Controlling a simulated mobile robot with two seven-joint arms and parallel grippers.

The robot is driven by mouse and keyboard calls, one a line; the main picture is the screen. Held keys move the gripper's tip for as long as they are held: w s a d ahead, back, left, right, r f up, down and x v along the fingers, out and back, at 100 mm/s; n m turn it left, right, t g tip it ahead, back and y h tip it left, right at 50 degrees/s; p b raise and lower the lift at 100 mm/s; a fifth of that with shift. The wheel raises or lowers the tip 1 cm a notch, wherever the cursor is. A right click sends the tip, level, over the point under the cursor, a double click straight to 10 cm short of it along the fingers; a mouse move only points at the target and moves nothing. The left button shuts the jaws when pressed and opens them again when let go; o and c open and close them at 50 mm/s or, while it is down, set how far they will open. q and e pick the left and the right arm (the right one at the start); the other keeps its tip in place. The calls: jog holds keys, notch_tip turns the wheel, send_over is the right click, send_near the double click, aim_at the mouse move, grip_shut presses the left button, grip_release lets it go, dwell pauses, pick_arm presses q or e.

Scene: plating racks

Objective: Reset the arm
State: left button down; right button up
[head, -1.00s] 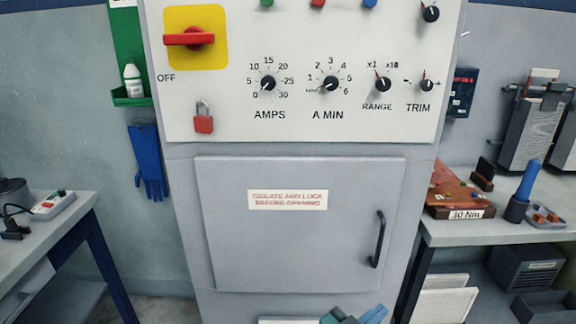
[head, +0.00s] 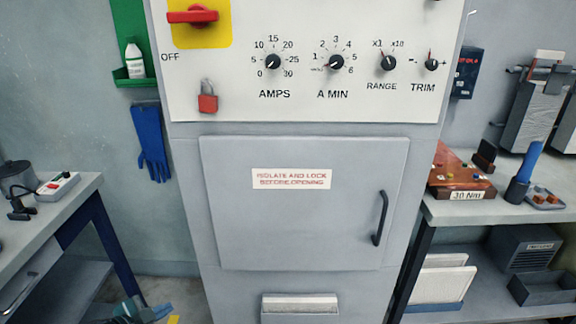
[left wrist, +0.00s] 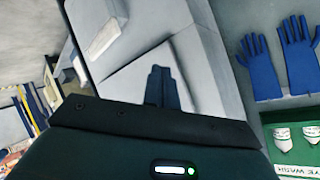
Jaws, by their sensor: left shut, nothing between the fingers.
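My left gripper (head: 140,312) shows only in part at the bottom left edge of the head view, low in front of the floor. In the left wrist view its dark fingers (left wrist: 161,86) are together, with nothing between them. The grey cabinet (head: 300,205) stands ahead with its door closed, and the gripper is apart from it, down to its left. My right gripper is in neither view.
A bench (head: 75,215) stands at the left and another bench (head: 470,212) at the right. Blue gloves (head: 150,143) hang on the wall beside the cabinet. A red padlock (head: 207,102) hangs on the panel. Floor shows between left bench and cabinet.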

pick_arm(q)
jog(key=a, duration=0.4)
jog(key=s+d+r+g+y, duration=0.1)
jog(key=s+d, duration=0.2)
jog(key=s, duration=0.8)
jog(key=s+d+r+g+y, duration=0.1)
jog(key=s+d, duration=0.3)
jog(key=s, duration=0.7)
jog(key=d+r+n+t+p, duration=0.2)
jog(key=d+n, duration=0.7)
jog(key=d, duration=0.4)
jog(key=shift+w+d+n, duration=0.25)
jog(key=shift+w+n, duration=0.05)
jog(key=shift+w, duration=0.1)
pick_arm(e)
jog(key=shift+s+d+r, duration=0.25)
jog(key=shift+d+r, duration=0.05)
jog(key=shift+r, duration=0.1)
